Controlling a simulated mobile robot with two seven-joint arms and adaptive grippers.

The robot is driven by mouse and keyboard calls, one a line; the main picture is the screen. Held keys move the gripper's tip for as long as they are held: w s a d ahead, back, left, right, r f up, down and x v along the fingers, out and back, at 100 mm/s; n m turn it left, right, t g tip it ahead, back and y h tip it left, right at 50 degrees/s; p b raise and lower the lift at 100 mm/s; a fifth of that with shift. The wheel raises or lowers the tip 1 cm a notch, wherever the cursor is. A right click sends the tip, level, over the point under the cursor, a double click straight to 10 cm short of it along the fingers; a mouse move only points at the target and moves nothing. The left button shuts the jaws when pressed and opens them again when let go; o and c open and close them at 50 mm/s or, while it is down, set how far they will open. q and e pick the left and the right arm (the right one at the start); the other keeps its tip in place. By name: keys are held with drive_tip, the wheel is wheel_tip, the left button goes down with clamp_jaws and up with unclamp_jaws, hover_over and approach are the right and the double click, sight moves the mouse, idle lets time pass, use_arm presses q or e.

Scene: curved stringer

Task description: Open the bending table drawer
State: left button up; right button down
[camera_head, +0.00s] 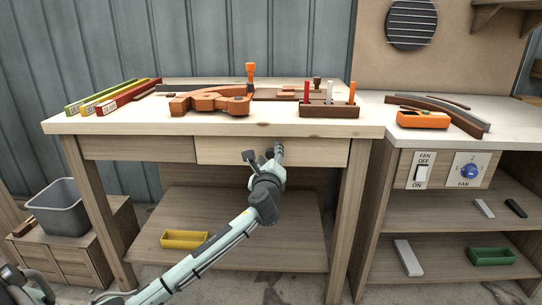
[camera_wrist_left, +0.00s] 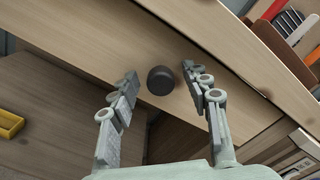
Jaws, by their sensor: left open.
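The bending table (camera_head: 120,126) is a pale wooden bench in the head view. Its drawer front (camera_head: 320,152) sits under the tabletop, right of a fixed panel, and looks shut. In the left wrist view the drawer front (camera_wrist_left: 112,42) carries a round dark knob (camera_wrist_left: 160,81). My left gripper (camera_head: 264,153) is open at the drawer front and hides the knob in the head view. In the left wrist view its fingers lie on either side of the knob, with visible gaps. Whether the fingertips reach past the knob is hard to tell. My right gripper is not in view.
On the tabletop are an orange-brown clamp form (camera_head: 212,100), a tool block (camera_head: 330,110) and coloured bars (camera_head: 112,97). A lower shelf holds a yellow bin (camera_head: 184,239). A second bench (camera_head: 480,150) with a fan switch stands at right. Table legs flank the open space below.

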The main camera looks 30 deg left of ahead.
use_arm(q)
drive_tip(key=shift+w+a, duration=0.2)
drive_tip(key=shift+w, duration=0.2)
drive_tip(key=shift+c, duration=0.6)
clamp_jaws()
